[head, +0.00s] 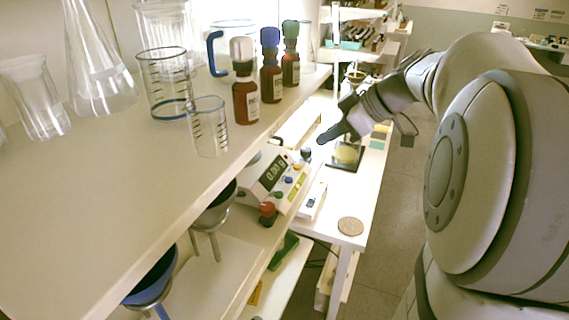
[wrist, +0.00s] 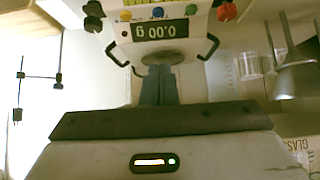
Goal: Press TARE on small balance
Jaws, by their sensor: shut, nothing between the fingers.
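A white balance (head: 262,180) stands on the bench below the shelf, its display (head: 276,170) reading 0.00 g. Coloured buttons (head: 288,181) sit beside the display; I cannot read a TARE label. In the wrist view the balance (wrist: 188,28) is at the top, its display (wrist: 155,31) upside down, with orange, blue (wrist: 158,12) and green buttons at the upper edge. My gripper (head: 324,138) is to the right of and above the balance in the head view. In the wrist view my gripper (wrist: 159,72) is shut and empty, its fingertips below the display in the picture, apart from the buttons.
A red knob (head: 267,210) and a dark knob (head: 306,153) flank the balance. The shelf above holds brown bottles (head: 245,98), beakers (head: 208,128) and a flask (head: 97,70). Funnels on stands (head: 212,215) are at the left. A small white device (head: 313,201) lies to the right.

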